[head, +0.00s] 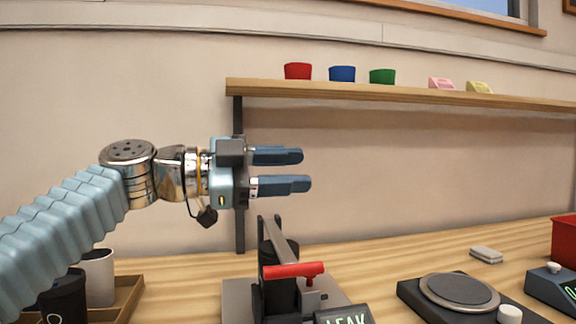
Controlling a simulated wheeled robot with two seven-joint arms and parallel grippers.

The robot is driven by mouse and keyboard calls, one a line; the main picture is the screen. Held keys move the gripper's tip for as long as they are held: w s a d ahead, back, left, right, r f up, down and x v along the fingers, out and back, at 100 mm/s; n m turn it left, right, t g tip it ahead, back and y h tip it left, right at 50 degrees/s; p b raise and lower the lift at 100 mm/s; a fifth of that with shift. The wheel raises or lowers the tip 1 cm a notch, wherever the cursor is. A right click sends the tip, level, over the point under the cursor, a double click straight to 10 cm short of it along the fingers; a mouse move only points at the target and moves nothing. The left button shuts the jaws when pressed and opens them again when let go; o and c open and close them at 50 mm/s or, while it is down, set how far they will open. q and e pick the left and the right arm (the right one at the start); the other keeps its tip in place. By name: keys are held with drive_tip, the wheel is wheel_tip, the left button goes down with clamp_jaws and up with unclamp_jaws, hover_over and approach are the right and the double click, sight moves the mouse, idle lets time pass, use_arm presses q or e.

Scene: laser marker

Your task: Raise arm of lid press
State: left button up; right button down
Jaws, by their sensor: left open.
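The lid press stands on the wooden table at the bottom centre of the head view. It has a grey base (235,300), a dark upright body and a dark bar-like arm (277,240). A red handle (294,270) lies crosswise at the front of the press. I cannot tell the arm's exact angle from this view. My left gripper (305,171) is open and empty, its two blue fingers pointing right. In the picture it is above the press and apart from the red handle. My right gripper is not in view.
A black device with a round grey plate (459,289) is right of the press. A small display reading LEAK (343,319) is at the bottom edge. A wooden tray (128,300) with cups is at left. A shelf (400,93) with coloured cups runs along the wall.

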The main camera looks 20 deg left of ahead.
use_arm(q)
drive_tip(key=shift+w+d, duration=0.1)
clamp_jaws()
drive_tip(key=c, duration=0.8)
unclamp_jaws()
drive_tip(key=o, duration=0.8)
drive_tip(key=b+v, duration=0.1)
drive_tip(key=v, duration=1.3)
drive_tip(key=shift+b, duration=0.3)
